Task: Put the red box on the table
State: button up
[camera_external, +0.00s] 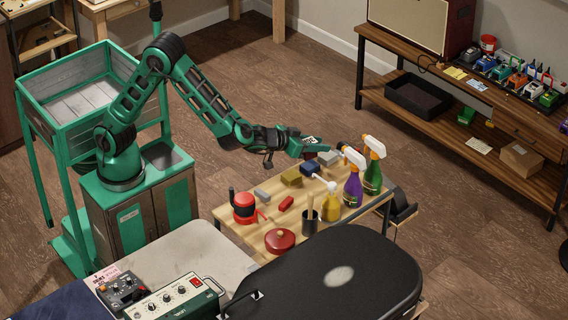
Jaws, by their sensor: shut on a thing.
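A small red box (286,203) lies on the wooden work table (240,229), between a red round tin with a knob (280,240) and a yellow-brown block (291,178). My gripper (322,150) is over the far part of the table, above and beyond the red box and apart from it. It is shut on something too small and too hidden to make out. A dark blue block (310,168) and a grey block (328,158) show just below it; I cannot tell whether it touches either.
Purple (353,190) and green (373,178) spray bottles stand right of my gripper, near a yellow bottle (331,207) and a dark cup (310,223). A red-and-black tool (244,207) stands at left. A black case (335,275) is in front. Bare wood surrounds the red box.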

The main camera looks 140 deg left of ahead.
jog(key=w+d+m+t, duration=0.2)
jog(key=w+d, duration=0.2)
jog(key=d, duration=1)
jog(key=s+d+r+m+t+h, duration=0.1)
jog(key=s+d+m+t+h, duration=0.15)
jog(key=d, duration=1.45)
jog(key=s+d+m+t+h, duration=0.1)
jog(key=s+d+m+t, duration=0.15)
jog(key=d, duration=1.35)
jog(key=w+d+f, duration=0.1)
jog(key=d+f, duration=0.2)
jog(key=f, duration=0.1)
jog(key=w+d+f, duration=0.1)
jog(key=d+f, duration=0.3)
jog(key=f, duration=0.1)
jog(key=w+d+f, duration=0.1)
jog(key=d+f, duration=0.3)
jog(key=shift+w+d+f, duration=0.1)
jog(key=shift+f, duration=2.05)
jog(key=shift+f, duration=0.1)
jog(key=o, duration=1)
jog(key=shift+o, duration=0.6)
